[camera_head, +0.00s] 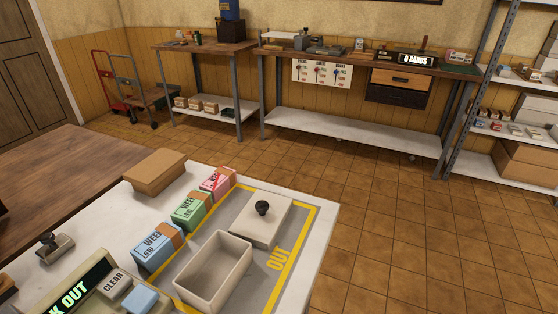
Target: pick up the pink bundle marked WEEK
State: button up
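The pink bundle (214,184) lies on the white-topped table in the lower middle of the head view. It has a brown band at its right end, and its dark lettering is partly legible as WEEK. It is the farthest of three similar bundles in a slanting row. A green bundle (186,212) marked WEEK is nearer, and a blue bundle (154,249) marked WEEK is nearest. My gripper does not show in this view.
Right of the bundles are an open beige box (214,272) and a flat lid with a black knob (262,210), inside a yellow-bordered area marked OUT (279,259). A brown box (155,172) stands behind-left. Front left are a stamp (54,244) and a CLEAR key (114,284).

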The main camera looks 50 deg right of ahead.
aim_at(219, 183)
jog(key=z, duration=0.2)
jog(key=l+u, duration=0.1)
jog(key=u, duration=0.35)
jog(key=i+l+u, duration=0.25)
jog(key=l+u, duration=0.25)
jog(key=l, duration=0.15)
jog(key=l+u, duration=0.25)
jog(key=l, duration=0.15)
jog(key=l+u, duration=0.2)
jog(key=l, duration=1.25)
jog(key=l+u, duration=0.2)
jog(key=l, duration=2.75)
jog(key=i+j, duration=0.1)
